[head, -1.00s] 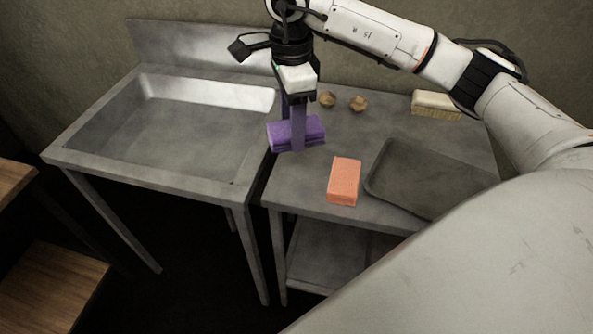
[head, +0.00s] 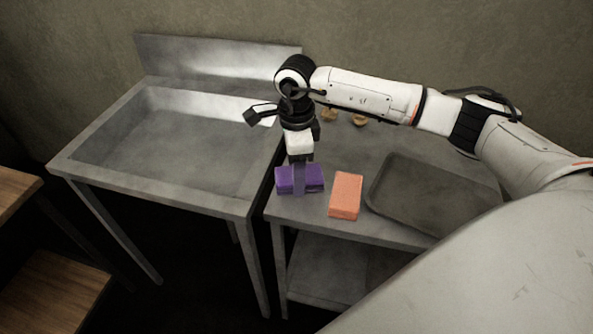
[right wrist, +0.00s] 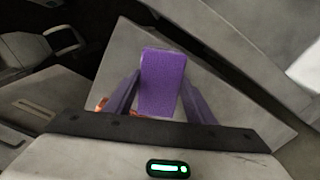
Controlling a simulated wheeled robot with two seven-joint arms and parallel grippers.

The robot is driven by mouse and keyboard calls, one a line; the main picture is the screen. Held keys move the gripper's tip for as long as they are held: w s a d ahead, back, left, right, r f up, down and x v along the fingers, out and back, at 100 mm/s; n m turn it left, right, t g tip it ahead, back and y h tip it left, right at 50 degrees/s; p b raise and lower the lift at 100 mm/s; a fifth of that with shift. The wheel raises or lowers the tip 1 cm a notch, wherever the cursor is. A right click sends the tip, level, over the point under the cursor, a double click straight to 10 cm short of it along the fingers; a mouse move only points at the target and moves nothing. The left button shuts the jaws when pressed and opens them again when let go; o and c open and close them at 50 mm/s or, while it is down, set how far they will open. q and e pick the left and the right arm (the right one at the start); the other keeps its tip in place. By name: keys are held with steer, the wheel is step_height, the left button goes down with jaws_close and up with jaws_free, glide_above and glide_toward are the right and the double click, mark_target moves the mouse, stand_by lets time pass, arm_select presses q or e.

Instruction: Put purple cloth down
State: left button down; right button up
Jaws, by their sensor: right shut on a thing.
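The purple cloth (head: 284,181) is a folded block at the left front of the metal table (head: 340,228), left of the orange block. My right gripper (head: 299,186) points down over it, shut on it. In the right wrist view the cloth (right wrist: 163,82) sits between the two fingers (right wrist: 160,100). The cloth is low, at or just above the tabletop; I cannot tell whether it touches. My left gripper is not in view.
The orange block (head: 345,196) stands close to the right of the cloth. A dark tray (head: 435,192) lies further right. Small brown items (head: 360,121) are at the back. A metal sink (head: 170,140) is to the left, past a narrow gap.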

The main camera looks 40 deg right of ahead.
steer(key=shift+f, duration=0.15)
steer(key=o, duration=0.9)
steer(key=shift+r, duration=0.45)
step_height(320, 180, up, 12)
steer(key=shift+f+b, duration=0.25)
steer(key=shift+b, duration=0.4)
